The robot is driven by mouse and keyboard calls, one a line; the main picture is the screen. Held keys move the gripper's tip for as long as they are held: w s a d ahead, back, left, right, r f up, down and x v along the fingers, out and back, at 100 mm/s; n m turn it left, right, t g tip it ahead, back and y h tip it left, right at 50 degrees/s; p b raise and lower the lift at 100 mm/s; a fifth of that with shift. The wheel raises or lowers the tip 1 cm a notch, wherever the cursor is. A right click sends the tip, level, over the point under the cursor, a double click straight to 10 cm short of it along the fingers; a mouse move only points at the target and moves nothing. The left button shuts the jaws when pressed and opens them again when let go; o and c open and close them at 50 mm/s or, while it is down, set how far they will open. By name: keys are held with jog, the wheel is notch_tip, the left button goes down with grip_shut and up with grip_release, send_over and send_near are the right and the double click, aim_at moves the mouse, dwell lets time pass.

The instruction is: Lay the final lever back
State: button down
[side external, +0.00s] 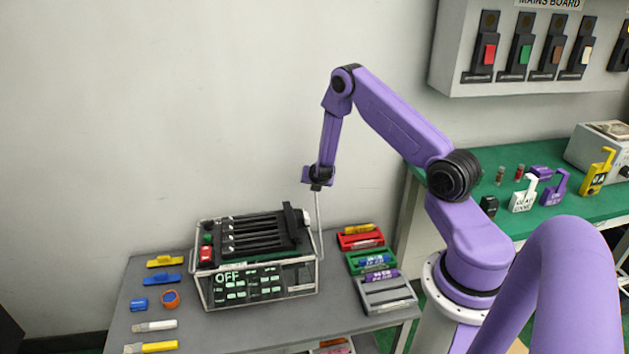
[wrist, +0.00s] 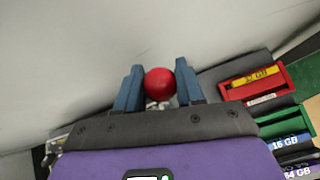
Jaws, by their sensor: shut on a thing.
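A metal-framed box unit (side external: 255,302) stands on the grey table, with several black bars across its top and lit green "OFF" lettering on its front. A thin pale lever rod (side external: 319,215) rises nearly upright at its right end. My gripper (side external: 318,184) is at the top of this rod. In the wrist view, my gripper's two blue-grey fingers stand on either side of a red ball knob (wrist: 160,84), shut on it. The rod below the knob is mostly hidden there.
Right of the box are a red tray (side external: 360,238), a green tray (side external: 370,262) and a grey tray (side external: 386,296). Yellow and blue pieces (side external: 164,262) and brushes (side external: 152,326) lie at left. A wall is close behind; a mains board (side external: 530,50) hangs at right.

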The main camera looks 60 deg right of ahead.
jog(key=shift+w+d+r, duration=0.1)
jog(key=shift+d, duration=0.05)
jog(key=c, duration=0.7)
grip_release()
jog(key=shift+c, duration=0.2)
jog(key=v, duration=1.7)
jog(key=shift+s, duration=0.25)
